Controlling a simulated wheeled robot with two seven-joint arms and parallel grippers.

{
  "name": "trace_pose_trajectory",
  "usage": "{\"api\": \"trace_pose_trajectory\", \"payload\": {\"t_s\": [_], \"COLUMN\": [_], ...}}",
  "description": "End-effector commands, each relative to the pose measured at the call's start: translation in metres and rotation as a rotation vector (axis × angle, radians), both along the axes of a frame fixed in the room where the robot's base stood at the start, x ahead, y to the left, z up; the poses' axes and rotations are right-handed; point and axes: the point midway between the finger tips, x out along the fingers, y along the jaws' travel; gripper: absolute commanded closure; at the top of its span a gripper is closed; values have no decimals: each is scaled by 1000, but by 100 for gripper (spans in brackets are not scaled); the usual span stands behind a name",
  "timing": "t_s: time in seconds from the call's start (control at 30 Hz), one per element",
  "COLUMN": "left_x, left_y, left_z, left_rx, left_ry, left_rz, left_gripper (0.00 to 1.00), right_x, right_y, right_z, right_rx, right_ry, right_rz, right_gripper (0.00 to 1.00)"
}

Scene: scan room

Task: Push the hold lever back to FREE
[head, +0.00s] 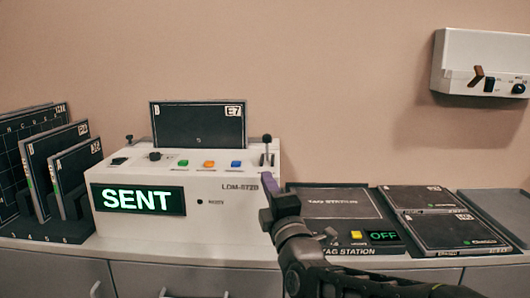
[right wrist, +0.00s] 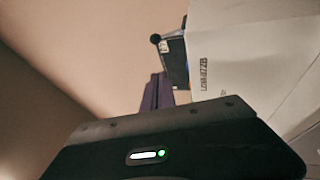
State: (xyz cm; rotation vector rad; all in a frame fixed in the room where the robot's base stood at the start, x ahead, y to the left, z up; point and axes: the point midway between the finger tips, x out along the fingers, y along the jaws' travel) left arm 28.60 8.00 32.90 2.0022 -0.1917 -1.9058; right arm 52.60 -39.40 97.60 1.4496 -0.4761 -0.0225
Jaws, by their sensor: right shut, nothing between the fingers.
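A white LDM-872B machine (head: 240,209) stands on the counter, its screen (head: 137,199) reading SENT. An upright lever with a black ball knob (head: 267,139) rises from the right end of its top; no HOLD or FREE label is readable. A dark ball, apparently this knob (right wrist: 155,39), shows in the right wrist view beyond my fingers. My right gripper (head: 268,184) is shut and empty, in front of the machine's right end and below the lever in the picture. Its purple fingers (right wrist: 156,92) also show in the right wrist view. My left gripper is not in view.
A dark plate (head: 198,124) marked E7 stands on the machine. Dark plates in a rack (head: 22,228) stand at left. A tag station (head: 340,251) showing OFF and flat dark plates (head: 450,231) lie at right. A wall box (head: 485,54) with a brown lever hangs at upper right.

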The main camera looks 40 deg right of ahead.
Motion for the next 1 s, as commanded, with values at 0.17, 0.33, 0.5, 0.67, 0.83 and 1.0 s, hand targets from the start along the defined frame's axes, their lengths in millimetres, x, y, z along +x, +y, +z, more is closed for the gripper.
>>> {"api": "trace_pose_trajectory", "payload": {"t_s": [0.17,0.33,0.5,0.67,0.83,1.0], "left_x": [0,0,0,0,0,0], "left_y": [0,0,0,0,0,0], "left_z": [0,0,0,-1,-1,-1], "left_rx": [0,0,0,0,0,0], "left_ry": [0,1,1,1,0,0], "left_rz": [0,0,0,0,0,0], "left_gripper": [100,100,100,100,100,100], "right_x": [0,0,2,11,33,64], "right_y": [0,0,0,-3,-10,-20], "right_z": [0,-1,0,2,9,19], "right_rx": [-53,-52,-50,-50,-49,-49], "right_ry": [16,17,18,17,18,18], "right_rz": [-17,-17,-17,-16,-16,-16], "right_gripper": [100,100,100,100,100,100]}}
